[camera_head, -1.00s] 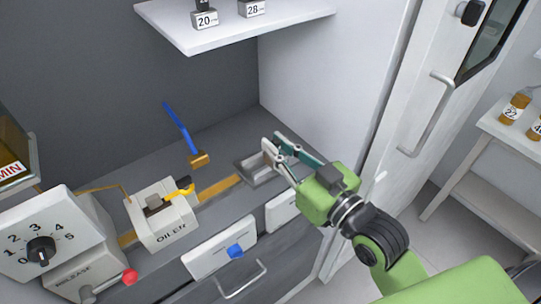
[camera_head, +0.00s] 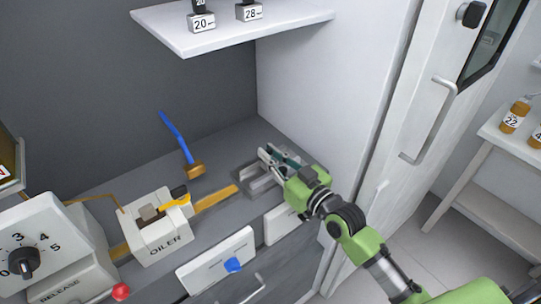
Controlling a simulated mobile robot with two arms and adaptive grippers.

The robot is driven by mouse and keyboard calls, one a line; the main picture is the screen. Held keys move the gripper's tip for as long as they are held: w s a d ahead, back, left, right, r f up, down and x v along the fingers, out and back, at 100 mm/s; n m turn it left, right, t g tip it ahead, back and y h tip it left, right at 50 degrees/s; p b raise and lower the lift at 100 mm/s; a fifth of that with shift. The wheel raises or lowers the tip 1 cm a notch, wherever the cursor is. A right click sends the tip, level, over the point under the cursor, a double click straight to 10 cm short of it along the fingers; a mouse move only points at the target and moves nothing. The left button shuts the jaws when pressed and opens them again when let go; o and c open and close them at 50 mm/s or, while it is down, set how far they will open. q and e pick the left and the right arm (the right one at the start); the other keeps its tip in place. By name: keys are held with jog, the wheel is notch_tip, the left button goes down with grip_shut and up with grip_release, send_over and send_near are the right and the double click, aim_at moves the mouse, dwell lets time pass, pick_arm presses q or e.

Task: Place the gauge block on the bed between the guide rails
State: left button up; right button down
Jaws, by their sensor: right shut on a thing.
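My right gripper (camera_head: 277,160) reaches in from the lower right. It is shut on the gauge block, which is mostly hidden between the fingers. The fingers are low over the grey bed with its guide rails (camera_head: 246,184), at the right end of the amber strip. The gripper covers much of the bed, so I cannot tell whether the block touches it. My left gripper is not in view.
A white shelf (camera_head: 240,37) above holds blocks marked 20 (camera_head: 201,22) and 28 (camera_head: 249,11). Left of the bed are a blue-handled tool (camera_head: 185,150), the oiler (camera_head: 160,232) and a dial box (camera_head: 40,245). A grey side wall (camera_head: 325,100) stands close on the right.

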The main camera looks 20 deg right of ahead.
jog(key=shift+f, duration=0.2)
jog(key=shift+f, duration=0.15)
jog(key=c, duration=2.1)
grip_release()
jog(key=shift+r, duration=0.2)
jog(key=b+v, duration=0.1)
jog(key=v, duration=0.9)
jog(key=shift+s+f, duration=0.1)
jog(key=shift+s, duration=0.15)
jog(key=shift+v, duration=0.8)
